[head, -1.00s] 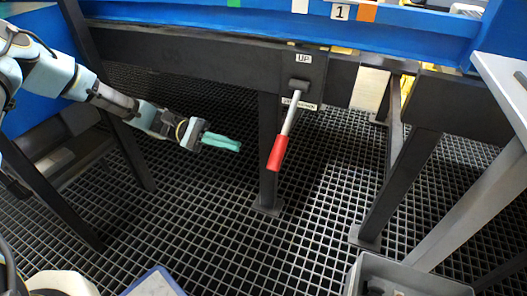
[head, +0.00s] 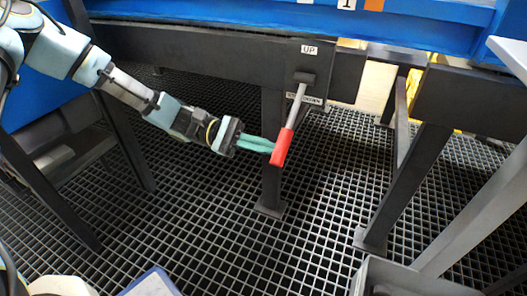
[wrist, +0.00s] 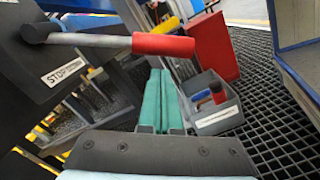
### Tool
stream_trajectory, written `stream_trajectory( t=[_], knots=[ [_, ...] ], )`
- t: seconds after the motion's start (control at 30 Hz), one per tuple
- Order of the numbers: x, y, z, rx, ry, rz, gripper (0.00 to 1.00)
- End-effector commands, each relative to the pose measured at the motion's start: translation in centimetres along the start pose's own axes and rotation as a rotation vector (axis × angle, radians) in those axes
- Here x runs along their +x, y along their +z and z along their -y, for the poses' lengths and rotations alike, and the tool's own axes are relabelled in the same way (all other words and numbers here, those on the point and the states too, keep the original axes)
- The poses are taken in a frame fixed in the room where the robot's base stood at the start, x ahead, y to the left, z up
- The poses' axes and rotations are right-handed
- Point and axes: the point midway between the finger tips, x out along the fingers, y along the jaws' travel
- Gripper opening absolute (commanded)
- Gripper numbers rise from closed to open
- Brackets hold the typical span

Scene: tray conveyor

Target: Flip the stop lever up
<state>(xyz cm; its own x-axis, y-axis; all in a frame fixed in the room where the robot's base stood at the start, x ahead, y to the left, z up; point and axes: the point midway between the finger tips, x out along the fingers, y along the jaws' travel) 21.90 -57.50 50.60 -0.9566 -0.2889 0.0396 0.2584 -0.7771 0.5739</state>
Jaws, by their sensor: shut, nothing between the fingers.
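The stop lever has a grey rod and a red handle (head: 282,147). It hangs down and slightly left from its pivot on the dark conveyor beam, below a white "UP" label (head: 309,50). A second label behind the rod is partly covered. My gripper (head: 268,146) is shut and empty, its teal fingers pointing right, with the tips at the left edge of the red handle. I cannot tell whether they touch it. In the wrist view the red handle (wrist: 163,45) lies across just beyond the teal fingertips (wrist: 160,75).
A grey bin (head: 400,278) is at the bottom right; the wrist view shows small items in a grey bin (wrist: 215,120). A blue rail (head: 220,22) runs above the beam.

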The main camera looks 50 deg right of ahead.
Motion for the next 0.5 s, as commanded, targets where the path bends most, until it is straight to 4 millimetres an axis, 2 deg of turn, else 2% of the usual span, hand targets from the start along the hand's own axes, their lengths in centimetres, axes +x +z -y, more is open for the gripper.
stream_trajectory(
  t=[0.17,0.5],
  knots=[
    [0.16,0.75,0.04,0.000,0.000,0.000,0.00],
    [0.17,0.86,0.00,-0.001,0.000,0.000,0.00]
  ],
)
